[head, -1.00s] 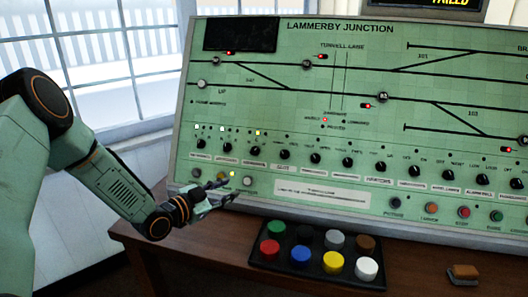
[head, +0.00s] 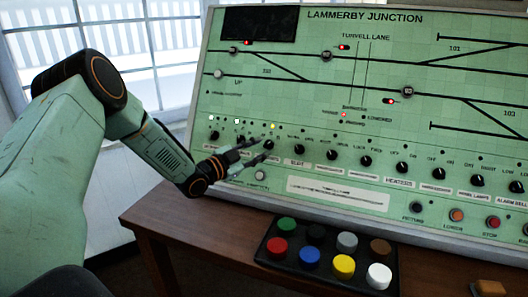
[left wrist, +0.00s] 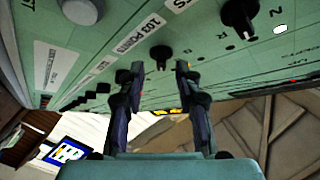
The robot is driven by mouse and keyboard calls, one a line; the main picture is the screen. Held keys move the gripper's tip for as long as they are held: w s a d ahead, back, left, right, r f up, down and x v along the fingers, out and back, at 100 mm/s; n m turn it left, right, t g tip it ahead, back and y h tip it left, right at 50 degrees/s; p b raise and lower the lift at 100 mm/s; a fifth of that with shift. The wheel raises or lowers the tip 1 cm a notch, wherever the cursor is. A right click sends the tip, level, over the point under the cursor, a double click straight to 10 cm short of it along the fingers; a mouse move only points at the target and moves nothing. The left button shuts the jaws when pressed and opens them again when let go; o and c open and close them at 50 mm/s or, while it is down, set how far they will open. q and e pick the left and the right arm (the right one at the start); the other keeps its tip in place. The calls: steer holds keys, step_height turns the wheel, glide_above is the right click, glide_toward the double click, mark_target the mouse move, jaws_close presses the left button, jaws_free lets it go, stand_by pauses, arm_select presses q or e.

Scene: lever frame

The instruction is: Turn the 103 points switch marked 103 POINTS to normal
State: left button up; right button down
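The green signal panel (head: 330,120) has a row of black rotary knobs along its lower part. In the left wrist view, the label 103 POINTS (left wrist: 125,42) is readable beside a small dark knob (left wrist: 160,55). My left gripper (left wrist: 160,70) is open, with one fingertip on each side of that knob's position and the knob in the gap. I cannot tell whether the fingertips touch it. In the head view the left gripper (head: 264,148) is at the left part of the knob row and partly covers it. The knob's pointer direction is not clear. My right gripper is not in view.
Another black knob (left wrist: 238,15) with an N mark stands close by in the left wrist view. A black tray (head: 262,252) of coloured buttons sits on the wooden desk (head: 180,215) below the panel. An orange-brown block (head: 490,287) lies at the right.

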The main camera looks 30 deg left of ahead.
arm_select(q)
steer(key=shift+w+f, duration=0.15)
steer(key=shift+w, duration=0.4)
steer(key=shift+w+a, duration=0.1)
steer(key=shift+w, duration=0.15)
steer(key=shift+w+d+r, duration=0.1)
steer(key=shift+d+r, duration=0.1)
steer(key=shift+d, duration=0.05)
steer(key=shift+a+f, duration=0.1)
steer(key=shift+a, duration=0.05)
steer(key=c, duration=0.4)
jaws_close()
